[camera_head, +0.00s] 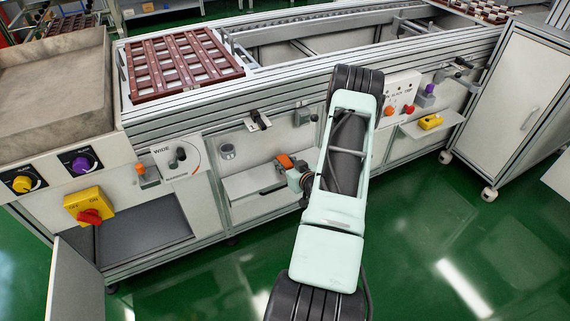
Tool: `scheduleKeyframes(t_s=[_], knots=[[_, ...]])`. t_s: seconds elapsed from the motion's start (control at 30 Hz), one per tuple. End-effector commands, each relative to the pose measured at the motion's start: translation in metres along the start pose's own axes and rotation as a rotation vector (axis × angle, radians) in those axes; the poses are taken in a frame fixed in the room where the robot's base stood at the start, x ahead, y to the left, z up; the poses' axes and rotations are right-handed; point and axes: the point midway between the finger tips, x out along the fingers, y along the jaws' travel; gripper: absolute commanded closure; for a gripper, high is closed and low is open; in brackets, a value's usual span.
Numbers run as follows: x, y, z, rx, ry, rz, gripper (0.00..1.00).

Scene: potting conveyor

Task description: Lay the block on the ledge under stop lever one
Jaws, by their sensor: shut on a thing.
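My gripper (282,182) is small and dark in this view, in front of the left ledge, and partly covered by my pale green arm. It is shut on the block. An orange piece (284,161) shows at the gripper and appears to be the block; its full shape is hidden. The left ledge (245,185) is a pale shelf in a recess of the machine front, and I cannot tell whether the block touches it. A dark lever (258,121) sits on the rail above this ledge. A similar lever (460,64) is farther right. I cannot read labels on either.
A right ledge (412,130) carries a yellow object (430,122). Control knobs, a dial panel (178,158) and a yellow switch box (88,206) line the front. A brown grid tray (180,62) lies on the conveyor. A white cabinet (520,90) stands right. The green floor (430,240) is clear.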

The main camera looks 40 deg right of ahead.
Motion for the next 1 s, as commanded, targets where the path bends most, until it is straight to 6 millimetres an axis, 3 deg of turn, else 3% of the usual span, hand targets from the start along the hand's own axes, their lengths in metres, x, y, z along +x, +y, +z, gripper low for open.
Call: scheduleKeyframes(t_s=[0.17, 0.2, 0.37, 0.73, 1.0], knots=[[0.001, 0.000, 0.003, 0.000, 0.000, 0.000, 0.98], [0.001, 0.000, 0.004, 0.000, 0.000, 0.000, 0.71], [0.001, 0.000, 0.003, 0.000, 0.000, 0.000, 0.54], [-0.001, 0.000, -0.002, 0.000, 0.000, 0.000, 0.54], [-0.054, 0.001, -0.002, 0.003, -0.003, 0.002, 0.54]])
